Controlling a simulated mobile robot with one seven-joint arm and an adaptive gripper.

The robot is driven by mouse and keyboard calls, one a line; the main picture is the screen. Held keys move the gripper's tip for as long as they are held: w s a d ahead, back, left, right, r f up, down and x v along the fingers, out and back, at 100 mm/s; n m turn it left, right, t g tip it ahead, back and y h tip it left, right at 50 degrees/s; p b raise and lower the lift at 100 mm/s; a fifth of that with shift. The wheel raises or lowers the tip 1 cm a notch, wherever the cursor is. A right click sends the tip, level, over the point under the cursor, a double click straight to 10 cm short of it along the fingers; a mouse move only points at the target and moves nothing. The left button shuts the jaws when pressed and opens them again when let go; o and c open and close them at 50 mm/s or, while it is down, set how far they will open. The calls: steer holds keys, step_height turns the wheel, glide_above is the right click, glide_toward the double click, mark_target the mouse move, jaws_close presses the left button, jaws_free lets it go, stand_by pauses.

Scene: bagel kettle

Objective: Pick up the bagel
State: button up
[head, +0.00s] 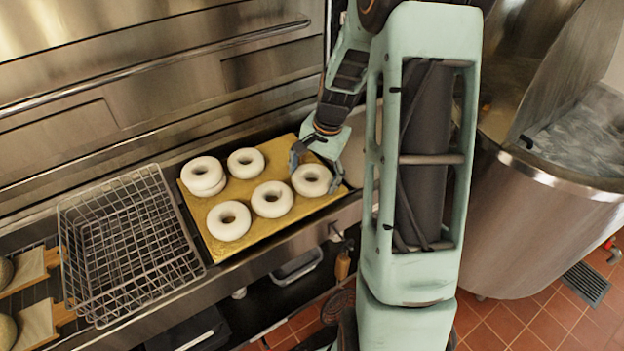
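Several pale, ring-shaped bagels lie on a golden board (257,226) on the steel counter. At the left of the board, one bagel (204,172) sits on top of another. Others are the back bagel (245,163), the front bagel (229,221) and the middle bagel (272,199). My gripper (315,182) is at the board's right end, with its fingers apart on the left and right sides of the rightmost bagel (311,180). I cannot tell whether the fingers touch it. My arm comes in from the upper right.
A wire basket (130,243) stands on the counter left of the board. Wooden boards (38,325) lie at the far left. A large steel kettle (545,215) with liquid stands at the right. A steel wall with a rail runs behind the counter.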

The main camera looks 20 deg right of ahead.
steer(key=c, duration=0.4)
steer(key=shift+r, duration=0.1)
steer(key=shift+r, duration=0.5)
steer(key=s+r, duration=0.1)
steer(key=r, duration=0.1)
steer(key=s+d+r, duration=0.1)
steer(key=r, duration=0.1)
steer(key=s+d+r+b, duration=0.1)
steer(key=r, duration=0.2)
steer(key=shift+s, duration=0.35)
steer(key=s+d+r, duration=0.1)
steer(key=s, duration=0.2)
steer(key=s+d+r+b, duration=0.1)
steer(key=s+d+r, duration=0.1)
steer(key=s, duration=0.1)
steer(key=s+d+r, duration=0.1)
steer(key=s, duration=0.2)
steer(key=shift+d+r, duration=0.15)
steer(key=shift+r, duration=0.25)
steer(key=shift+w, duration=0.1)
